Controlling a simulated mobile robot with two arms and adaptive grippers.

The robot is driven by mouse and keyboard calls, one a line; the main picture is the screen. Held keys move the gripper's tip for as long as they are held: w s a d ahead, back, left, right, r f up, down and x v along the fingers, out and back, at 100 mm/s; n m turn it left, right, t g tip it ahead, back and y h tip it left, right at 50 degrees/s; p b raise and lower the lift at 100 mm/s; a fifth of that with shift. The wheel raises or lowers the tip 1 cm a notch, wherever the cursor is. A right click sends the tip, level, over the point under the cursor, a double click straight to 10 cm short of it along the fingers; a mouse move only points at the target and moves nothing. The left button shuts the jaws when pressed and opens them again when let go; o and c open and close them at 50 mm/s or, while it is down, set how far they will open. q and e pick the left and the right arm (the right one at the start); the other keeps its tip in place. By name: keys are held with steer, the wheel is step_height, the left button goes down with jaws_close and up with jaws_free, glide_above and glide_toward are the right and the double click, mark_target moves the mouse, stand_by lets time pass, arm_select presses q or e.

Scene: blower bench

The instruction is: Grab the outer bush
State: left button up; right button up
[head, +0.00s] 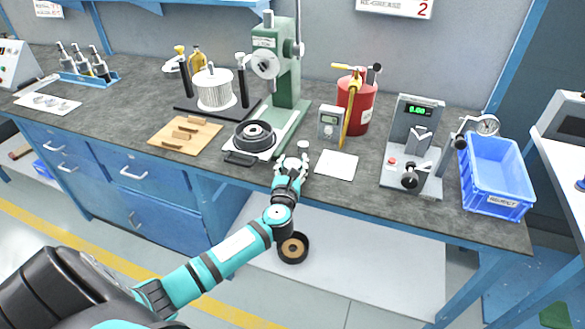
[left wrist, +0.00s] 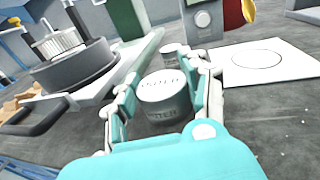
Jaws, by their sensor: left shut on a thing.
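My left gripper (head: 291,166) is at the front edge of the dark bench top, just in front of the green press. In the left wrist view the left gripper (left wrist: 163,104) has its two fingers closed on the sides of a short grey cylinder, the outer bush (left wrist: 165,97). Its top and side carry blurred lettering that seems to read OUTER. The bush is upright between the fingers; I cannot tell whether it touches the bench. In the head view the fingers mostly hide it. My right gripper is not in view.
A smaller grey cylinder (left wrist: 173,52) stands just behind the bush. A white card with a circle (head: 336,164) lies to the right. The press (head: 280,80) with a black ring part (head: 256,134) is behind left. A gauge fixture (head: 412,145) and blue bin (head: 496,178) stand farther right.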

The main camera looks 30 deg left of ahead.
arm_select(q)
steer(key=shift+c, duration=0.5)
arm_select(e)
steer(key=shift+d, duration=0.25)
arm_select(q)
steer(key=shift+r, duration=0.15)
